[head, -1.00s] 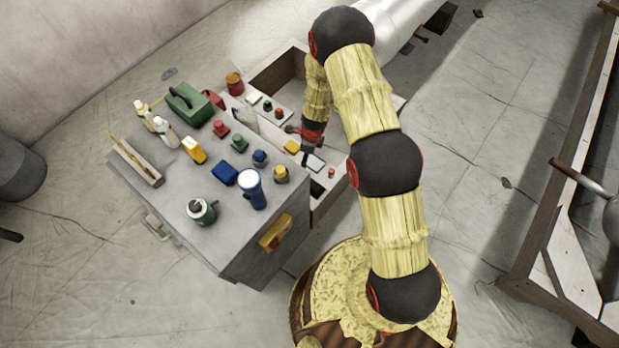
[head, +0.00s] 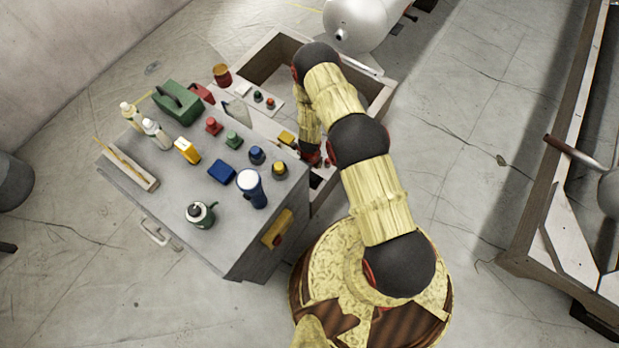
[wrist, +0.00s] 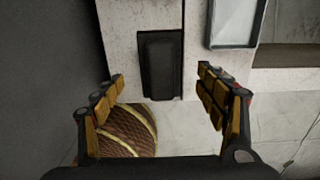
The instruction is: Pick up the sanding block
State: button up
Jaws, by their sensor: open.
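In the wrist view a dark, rounded-edge block (wrist: 161,66), which looks like the sanding block, lies on a pale, worn surface (wrist: 122,22). My gripper (wrist: 162,80) is open, with one finger to each side of the block's lower end and nothing between the fingers. I cannot tell the height gap between the fingertips and the block. In the head view a small dark patch (head: 316,181) by the right side of the grey cabinet may be the same block. My arm hides most of the gripper there.
A grey cabinet (head: 165,205) carries bottles, a blue flashlight (head: 251,188), a green case (head: 178,102) and several small items. An open bin (head: 243,74) stands behind my arm. A light-faced, dark-rimmed piece (wrist: 234,22) lies right of the block.

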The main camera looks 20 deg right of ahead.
notch_tip(320, 180, down, 4)
jog(key=shift+r+b, duration=0.25)
jog(key=shift+b, duration=0.4)
jog(key=shift+c, duration=0.8)
jog(key=c, duration=1.1)
jog(key=shift+c, duration=0.5)
jog(key=shift+w+r, duration=0.1)
notch_tip(320, 180, up, 18)
jog(key=p, duration=1.2)
